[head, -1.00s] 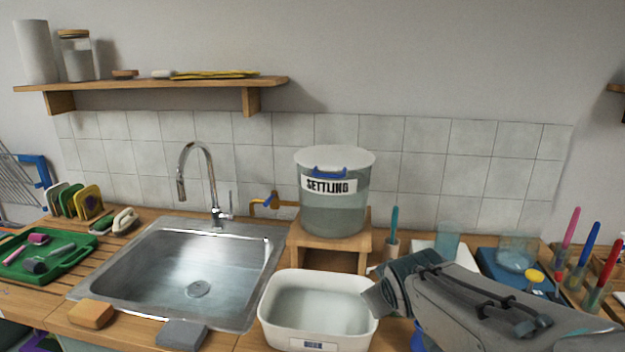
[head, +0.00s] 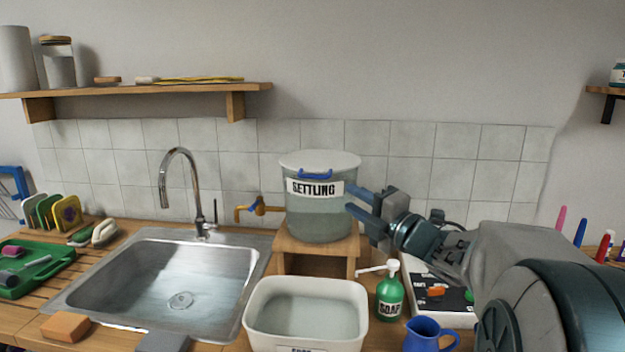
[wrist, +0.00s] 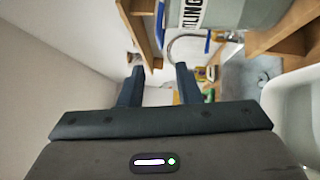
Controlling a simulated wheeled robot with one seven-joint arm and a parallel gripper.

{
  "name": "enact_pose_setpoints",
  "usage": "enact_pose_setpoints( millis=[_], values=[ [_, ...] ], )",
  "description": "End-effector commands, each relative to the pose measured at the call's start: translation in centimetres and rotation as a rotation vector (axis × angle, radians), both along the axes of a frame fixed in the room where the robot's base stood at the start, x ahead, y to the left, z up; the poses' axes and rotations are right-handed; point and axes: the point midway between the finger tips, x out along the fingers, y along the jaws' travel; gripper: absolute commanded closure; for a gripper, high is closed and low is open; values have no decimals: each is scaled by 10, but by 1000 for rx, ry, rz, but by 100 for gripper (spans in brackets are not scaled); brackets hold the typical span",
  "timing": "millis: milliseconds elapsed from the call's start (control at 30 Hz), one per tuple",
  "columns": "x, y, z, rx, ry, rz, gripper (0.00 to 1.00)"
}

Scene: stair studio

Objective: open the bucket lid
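The bucket (head: 318,222) is a clear tub labelled SETTLING, standing upright on a small wooden stand. Its white lid (head: 330,158) lies flat on top, with a blue handle or clip (head: 315,174) at the front rim above the label. The lid looks closed. My gripper (head: 349,199) is at the right side of the bucket, below the lid's level, its two fingers apart and pointing left. I cannot tell whether they touch the bucket. In the wrist view my gripper (wrist: 160,76) is open and empty, with part of the bucket (wrist: 245,12) at the top.
The wooden stand (head: 317,244) is behind a white water basin (head: 256,328). A steel sink (head: 100,300) with a tall tap is at left. A brass tap (head: 258,208) is beside the bucket. A green soap bottle (head: 390,298) and blue jug (head: 423,337) stand below my arm.

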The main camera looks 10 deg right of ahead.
Motion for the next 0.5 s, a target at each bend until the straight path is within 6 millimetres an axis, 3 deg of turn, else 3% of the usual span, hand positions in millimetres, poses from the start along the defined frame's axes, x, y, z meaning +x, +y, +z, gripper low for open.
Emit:
enact_pose_setpoints(
  millis=[500],
  values=[
    [88,47,15,3,3,2,70]
  ],
)
